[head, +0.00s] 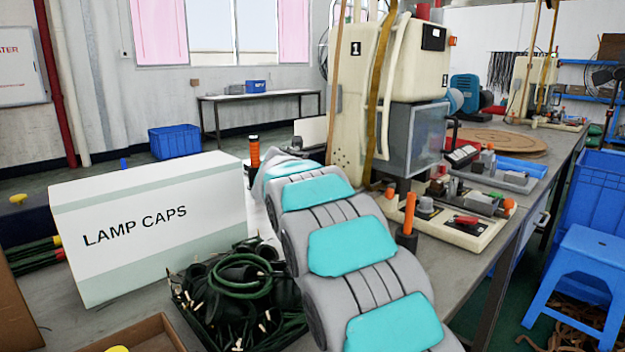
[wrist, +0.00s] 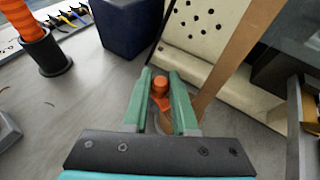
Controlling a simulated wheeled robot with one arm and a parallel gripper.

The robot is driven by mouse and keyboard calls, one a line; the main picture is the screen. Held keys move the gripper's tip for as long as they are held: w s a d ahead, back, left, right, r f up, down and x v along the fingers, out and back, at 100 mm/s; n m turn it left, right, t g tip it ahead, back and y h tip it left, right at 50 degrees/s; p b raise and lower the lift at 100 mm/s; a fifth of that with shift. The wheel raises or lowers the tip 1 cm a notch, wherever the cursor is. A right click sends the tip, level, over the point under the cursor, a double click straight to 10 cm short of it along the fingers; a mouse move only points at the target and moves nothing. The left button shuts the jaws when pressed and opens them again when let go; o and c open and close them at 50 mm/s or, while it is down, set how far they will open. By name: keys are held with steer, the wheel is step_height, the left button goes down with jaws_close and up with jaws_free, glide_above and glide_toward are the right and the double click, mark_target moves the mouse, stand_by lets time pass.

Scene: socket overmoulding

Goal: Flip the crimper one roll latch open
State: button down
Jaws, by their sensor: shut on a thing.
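Crimper one (head: 375,60) is the cream machine marked "1" on the bench in the head view. Its lower cream casing, with round holes, shows in the wrist view (wrist: 198,45). My gripper (wrist: 160,84) has its green fingers closed around a small orange knob (wrist: 160,85), which I take to be the roll latch, beside the casing. An orange piece continues below the knob between the fingers. Whether the latch is open or closed I cannot tell. In the head view my arm hides the gripper and the latch.
A tan strip (wrist: 243,45) runs close to the right of the fingers. A dark blue box (wrist: 127,25) and an orange-handled tool in a black holder (wrist: 45,52) stand nearby. The LAMP CAPS box (head: 150,225) and dark cables (head: 240,290) lie left of my arm.

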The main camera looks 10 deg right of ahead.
steer(key=shift+a+m+g+h, duration=0.2)
steer(key=shift+m+g+h, duration=0.2)
steer(key=shift+m+h, duration=0.2)
steer(key=shift+m, duration=0.3)
steer(key=c, duration=0.7)
jaws_free()
steer(key=v, duration=0.7)
steer(key=shift+s+a, duration=0.25)
steer(key=shift+a, duration=0.1)
steer(key=shift+r, duration=0.1)
